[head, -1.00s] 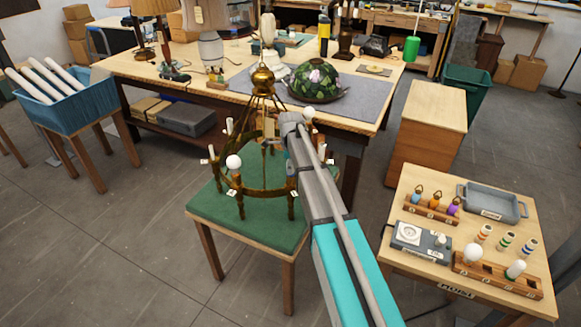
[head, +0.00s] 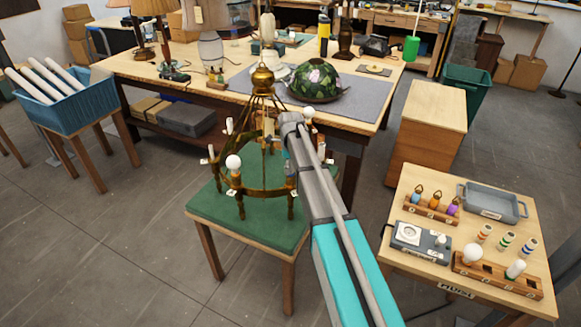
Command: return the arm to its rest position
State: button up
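My arm reaches up from the bottom of the head view toward a brass chandelier (head: 262,180). The chandelier stands upright on a green-topped stool (head: 255,226). Its ring carries several candle-like sockets, and round white bulbs show at its left front (head: 233,162) and at its right rear (head: 308,112). The end of my arm is at the chandelier's right side, in front of part of the ring.
A small table (head: 400,243) at the right holds a grey tray (head: 492,203), a tester-like box (head: 420,238), and racks with bulbs. A wooden cabinet (head: 428,125) stands behind it. The workbench (head: 140,68) with lamps lies behind the chandelier. Open floor shows at left front.

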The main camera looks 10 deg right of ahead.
jog(key=shift+o, duration=1.1)
